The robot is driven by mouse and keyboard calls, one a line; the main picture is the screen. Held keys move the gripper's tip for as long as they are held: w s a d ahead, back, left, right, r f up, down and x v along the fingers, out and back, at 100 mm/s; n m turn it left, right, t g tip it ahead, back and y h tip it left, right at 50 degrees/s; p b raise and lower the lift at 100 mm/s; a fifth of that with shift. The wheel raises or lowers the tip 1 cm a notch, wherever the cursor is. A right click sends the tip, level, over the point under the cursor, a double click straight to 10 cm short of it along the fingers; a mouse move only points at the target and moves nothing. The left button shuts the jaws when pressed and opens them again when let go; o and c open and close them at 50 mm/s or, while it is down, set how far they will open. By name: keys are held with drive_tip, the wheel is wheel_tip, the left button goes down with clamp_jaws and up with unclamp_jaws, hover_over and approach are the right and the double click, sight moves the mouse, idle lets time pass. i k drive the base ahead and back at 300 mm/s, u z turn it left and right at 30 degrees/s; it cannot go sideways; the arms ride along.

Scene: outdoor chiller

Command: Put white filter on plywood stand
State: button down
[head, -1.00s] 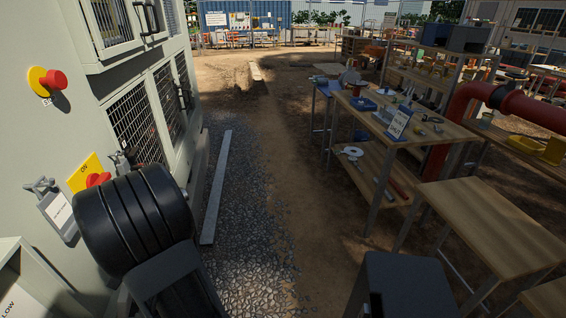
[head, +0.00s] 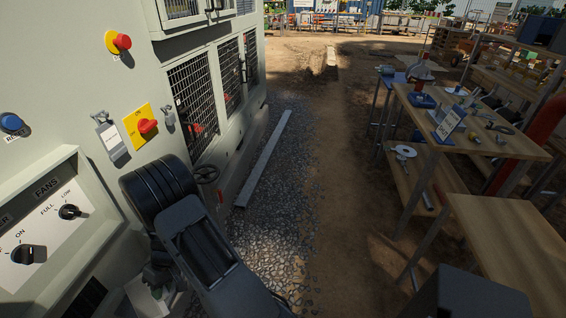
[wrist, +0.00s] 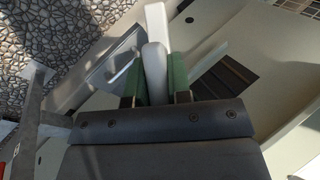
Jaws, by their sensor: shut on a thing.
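My gripper (wrist: 160,82) shows in the wrist view with its two green-padded fingers close together. It is shut on a narrow white piece, which looks like the white filter (wrist: 154,58), standing up between the pads and reaching past the fingertips. Its lower end is hidden by the gripper. In the head view my arm reaches down at the lower left beside the chiller, and the gripper end is mostly hidden behind it. The bare wooden-topped stand at the right (head: 505,240) may be the plywood stand; I cannot tell for sure.
The chiller cabinet (head: 70,90) fills the left, with a fan control panel (head: 45,225), a red switch (head: 147,126) and a handwheel (head: 206,173). A cluttered workbench (head: 475,150) stands at the right. Gravel and dirt between them are open, with a pale beam (head: 264,160) lying there.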

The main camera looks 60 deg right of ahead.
sight(518, 256)
drive_tip(key=k, duration=0.45)
drive_tip(key=z, duration=1.6)
drive_tip(key=i, duration=0.65)
drive_tip(key=z, duration=1.75)
